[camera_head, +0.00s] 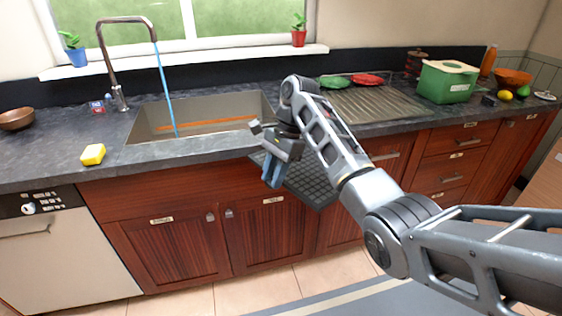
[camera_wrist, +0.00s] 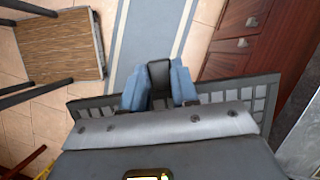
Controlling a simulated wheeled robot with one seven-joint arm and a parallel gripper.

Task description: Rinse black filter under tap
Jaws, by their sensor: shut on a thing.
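A black filter (camera_head: 312,181), a flat panel with a grid pattern, hangs in front of the cabinet doors, below the counter edge. My gripper (camera_head: 272,172) is shut on the filter. In the wrist view the blue fingers (camera_wrist: 159,85) close on a dark tab at the filter's middle, and the grid of the filter (camera_wrist: 90,104) shows on both sides of them. The tap (camera_head: 127,24) arches over the sink (camera_head: 205,113) at the back left. A blue stream of water (camera_head: 165,90) runs from it into the sink. The filter is outside the sink, to the right of the stream.
A yellow sponge (camera_head: 93,154) lies on the counter left of the sink. A draining board (camera_head: 365,104) with a green and a red item lies right of it. A green container (camera_head: 447,81) stands farther right. A wooden stool or table (camera_wrist: 55,52) stands on the floor.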

